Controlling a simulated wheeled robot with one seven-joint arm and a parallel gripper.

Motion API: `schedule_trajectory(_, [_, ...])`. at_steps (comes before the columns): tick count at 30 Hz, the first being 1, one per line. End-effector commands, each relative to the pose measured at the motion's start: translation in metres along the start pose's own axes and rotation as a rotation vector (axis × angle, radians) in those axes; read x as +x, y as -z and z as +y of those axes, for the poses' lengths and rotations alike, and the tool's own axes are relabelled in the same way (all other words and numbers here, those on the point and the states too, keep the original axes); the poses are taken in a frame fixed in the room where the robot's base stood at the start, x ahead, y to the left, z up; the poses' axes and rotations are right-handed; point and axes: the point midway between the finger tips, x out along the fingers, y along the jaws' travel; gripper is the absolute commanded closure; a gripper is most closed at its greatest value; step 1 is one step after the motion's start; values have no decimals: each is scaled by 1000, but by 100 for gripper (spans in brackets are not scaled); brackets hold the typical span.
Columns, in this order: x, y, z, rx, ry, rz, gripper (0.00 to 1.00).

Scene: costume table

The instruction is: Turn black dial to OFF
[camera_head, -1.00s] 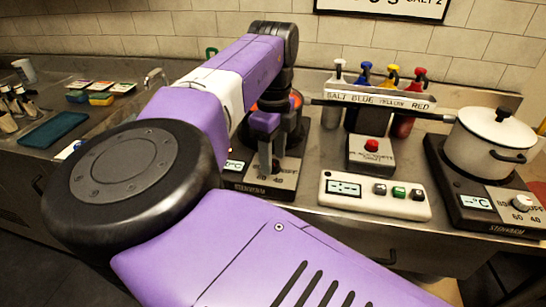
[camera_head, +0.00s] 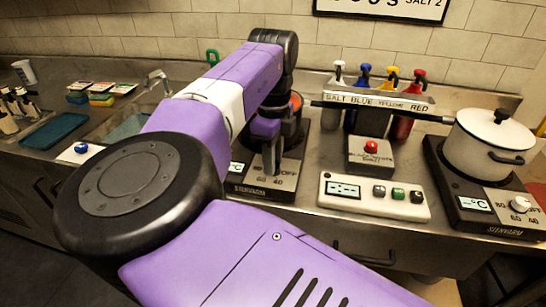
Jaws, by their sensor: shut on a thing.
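The left hot plate (camera_head: 245,188) has a dark front panel with a °C display and the marks OFF, 60 and 40. My gripper (camera_head: 273,166) points down at this panel and is shut on the black dial. The fingers hide the dial, so its pointer cannot be read. The OFF mark shows just right of the fingers.
A white control box (camera_head: 375,197) and a red-button box (camera_head: 370,158) stand right of the plate. Farther right, a white lidded pot (camera_head: 485,142) stands on a second hot plate (camera_head: 488,210). Bottles in a labelled rack (camera_head: 380,100) stand behind. A sink (camera_head: 128,127) is at left.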

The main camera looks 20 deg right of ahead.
Motion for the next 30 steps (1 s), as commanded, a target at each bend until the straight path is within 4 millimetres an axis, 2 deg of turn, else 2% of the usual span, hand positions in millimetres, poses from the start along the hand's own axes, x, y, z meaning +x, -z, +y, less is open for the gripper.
schedule_trajectory(8, [-5, 1, 0, -171, 0, 6, 100])
schedule_trajectory(30, [-3, 1, 1, -822, -4, 3, 100])
